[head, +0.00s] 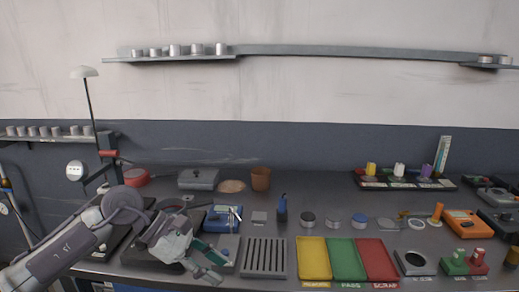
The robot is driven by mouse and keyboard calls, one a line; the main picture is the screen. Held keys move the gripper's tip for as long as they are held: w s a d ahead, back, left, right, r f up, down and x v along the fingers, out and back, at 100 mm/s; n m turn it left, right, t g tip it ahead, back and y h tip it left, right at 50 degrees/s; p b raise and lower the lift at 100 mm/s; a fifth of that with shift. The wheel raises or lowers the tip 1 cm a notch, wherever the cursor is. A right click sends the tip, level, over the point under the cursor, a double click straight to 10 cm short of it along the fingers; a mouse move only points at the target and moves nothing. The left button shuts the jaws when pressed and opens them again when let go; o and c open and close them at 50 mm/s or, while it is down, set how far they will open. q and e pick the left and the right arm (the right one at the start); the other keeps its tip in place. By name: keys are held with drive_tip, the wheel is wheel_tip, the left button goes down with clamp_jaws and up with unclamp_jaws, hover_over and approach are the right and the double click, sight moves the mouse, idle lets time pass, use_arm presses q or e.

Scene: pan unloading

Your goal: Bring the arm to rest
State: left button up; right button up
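My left arm (65,250) reaches in from the left edge. Its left gripper (213,270) hangs over the left part of the bench, in front of a blue device (222,219) and left of a slotted grey rack (264,257). A teal strip (213,252) shows close beside the fingers; I cannot tell whether it touches them. The fingers are small and overlapping here, so their opening is unclear. My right gripper is not in view.
Yellow (314,259), green (346,259) and red (377,259) trays lie at the front middle. An orange device (463,223) and a green block (463,265) are at the right. The air above the bench is clear.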

use_arm(q)
drive_tip(key=s+d+r+n+t+h, duration=0.2)
drive_tip(key=d+r+n+t+h, duration=0.5)
drive_tip(key=d+r+n+h, duration=0.45)
drive_tip(key=w+a+f+n+t+y, duration=0.2)
drive_tip(key=a+f+n+t+y, duration=0.3)
drive_tip(key=n, duration=0.7)
drive_tip(key=w+a+f+n+t+y, duration=0.25)
drive_tip(key=a+n+t+y, duration=0.5)
drive_tip(key=n, duration=0.45)
drive_tip(key=s+a+f+n+g+y, duration=0.3)
drive_tip(key=a+f+n+y, duration=0.35)
drive_tip(key=f+n, duration=0.4)
drive_tip(key=s+a+f+n+g+y, duration=0.15)
drive_tip(key=s+f+n+g, duration=0.25)
drive_tip(key=s+f+g, duration=0.55)
drive_tip(key=s+a+f+n+g, duration=0.2)
drive_tip(key=s+f+n+g, duration=0.15)
drive_tip(key=s+f, duration=1.05)
drive_tip(key=s+f+g, duration=0.1)
drive_tip(key=s+f, duration=0.1)
drive_tip(key=f, duration=1)
drive_tip(key=s+f+g, duration=0.1)
drive_tip(key=s+f, duration=0.1)
drive_tip(key=f, duration=0.9)
drive_tip(key=s+a+f, duration=0.3)
drive_tip(key=s+f, duration=1.2)
drive_tip(key=shift+s+m+g+p, duration=0.35)
drive_tip(key=shift+s+p, duration=0.05)
